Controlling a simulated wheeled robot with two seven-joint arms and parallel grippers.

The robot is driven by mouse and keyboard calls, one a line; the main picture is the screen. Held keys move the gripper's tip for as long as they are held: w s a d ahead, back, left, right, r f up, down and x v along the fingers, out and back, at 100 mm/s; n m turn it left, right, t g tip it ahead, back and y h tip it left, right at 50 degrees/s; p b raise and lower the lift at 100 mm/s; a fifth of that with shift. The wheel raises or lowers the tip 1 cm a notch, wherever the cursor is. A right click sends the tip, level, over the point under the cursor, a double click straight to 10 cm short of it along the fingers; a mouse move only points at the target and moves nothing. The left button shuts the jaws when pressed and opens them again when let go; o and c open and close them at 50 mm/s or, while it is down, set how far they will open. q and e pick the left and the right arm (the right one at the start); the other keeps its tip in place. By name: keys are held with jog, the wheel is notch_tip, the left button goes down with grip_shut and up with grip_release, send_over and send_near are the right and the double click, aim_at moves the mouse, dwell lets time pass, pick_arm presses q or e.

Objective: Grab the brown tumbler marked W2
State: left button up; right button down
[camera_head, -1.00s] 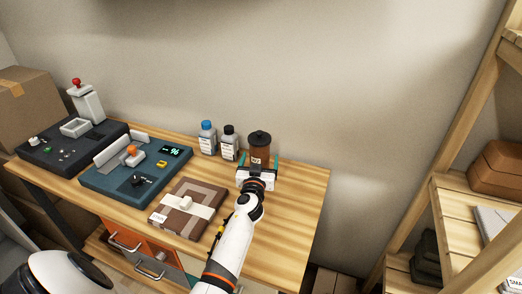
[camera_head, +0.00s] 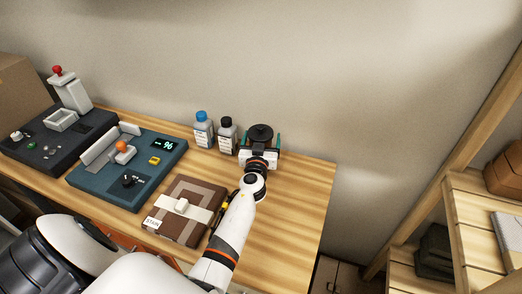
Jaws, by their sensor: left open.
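The brown tumbler (camera_head: 260,132) stands at the back of the wooden table, to the right of two small bottles. Its dark round lid shows, while my left gripper hides most of its body and any marking. My left gripper (camera_head: 260,142) reaches in from the front, with one teal-edged finger on each side of the tumbler. It is open, and I cannot tell whether the fingers touch the tumbler. My right gripper is not in view.
A blue-capped bottle (camera_head: 203,130) and a black-capped bottle (camera_head: 226,135) stand close left of the gripper. A teal device (camera_head: 100,180), a dark device (camera_head: 50,150) and a brown box (camera_head: 170,222) lie further left. The table's right side (camera_head: 300,200) is clear.

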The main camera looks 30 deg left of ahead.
pick_arm(q)
jog(key=shift+s, duration=0.1)
jog(key=c, duration=0.5)
jog(key=shift+a, duration=0.1)
jog(key=c, duration=0.7)
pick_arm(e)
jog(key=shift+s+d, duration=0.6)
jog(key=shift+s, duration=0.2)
